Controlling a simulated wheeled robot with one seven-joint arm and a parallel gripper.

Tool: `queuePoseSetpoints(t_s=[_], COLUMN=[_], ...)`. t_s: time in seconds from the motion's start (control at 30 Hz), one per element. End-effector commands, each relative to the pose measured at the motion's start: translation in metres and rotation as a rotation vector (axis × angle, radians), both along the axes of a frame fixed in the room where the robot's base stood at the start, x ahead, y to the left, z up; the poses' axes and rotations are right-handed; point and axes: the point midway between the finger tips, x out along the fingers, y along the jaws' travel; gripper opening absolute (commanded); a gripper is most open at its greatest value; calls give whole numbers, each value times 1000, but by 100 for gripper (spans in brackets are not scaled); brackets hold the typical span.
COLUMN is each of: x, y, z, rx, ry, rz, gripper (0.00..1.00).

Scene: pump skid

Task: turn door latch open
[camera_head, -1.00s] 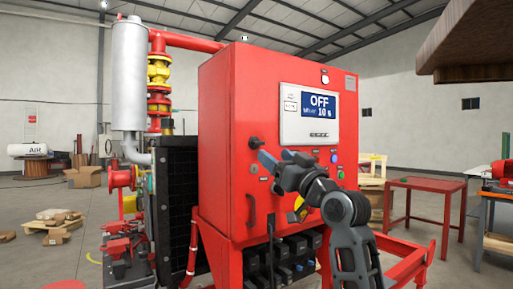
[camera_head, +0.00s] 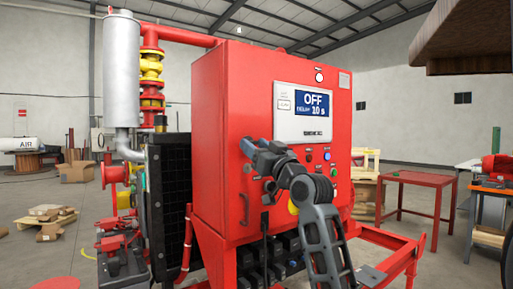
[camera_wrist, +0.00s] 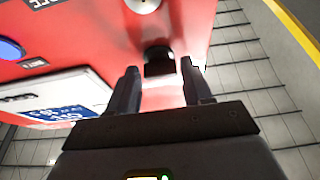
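The red cabinet (camera_head: 215,110) stands in the middle of the head view, its door facing me. The black door latch (camera_wrist: 159,62) shows in the wrist view as a small dark block on the red door, just beyond and between my fingertips. In the head view my gripper hides it. My gripper (camera_head: 254,146) is open, with its fingers pointing at the door's left side. In the wrist view my gripper (camera_wrist: 160,76) shows two spread dark fingers with a gap on both sides of the latch. I cannot tell any contact.
A display panel (camera_head: 302,112) reading OFF is on the door, with buttons (camera_head: 326,155) below it. A door handle (camera_head: 244,209) is lower left. A black radiator (camera_head: 168,200) stands left of the cabinet, a red table (camera_head: 418,180) right. A brown slab (camera_head: 468,40) overhangs upper right.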

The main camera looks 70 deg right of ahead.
Motion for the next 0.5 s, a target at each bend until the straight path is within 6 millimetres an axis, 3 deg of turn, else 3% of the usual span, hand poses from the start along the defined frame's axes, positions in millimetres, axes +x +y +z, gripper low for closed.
queuePoseSetpoints(t_s=[0.4, 0.5], x=[0, 0], y=[0, 0], z=[0, 0], rx=[0, -2], ry=[0, 1], rz=[0, 0], gripper=[10, 10])
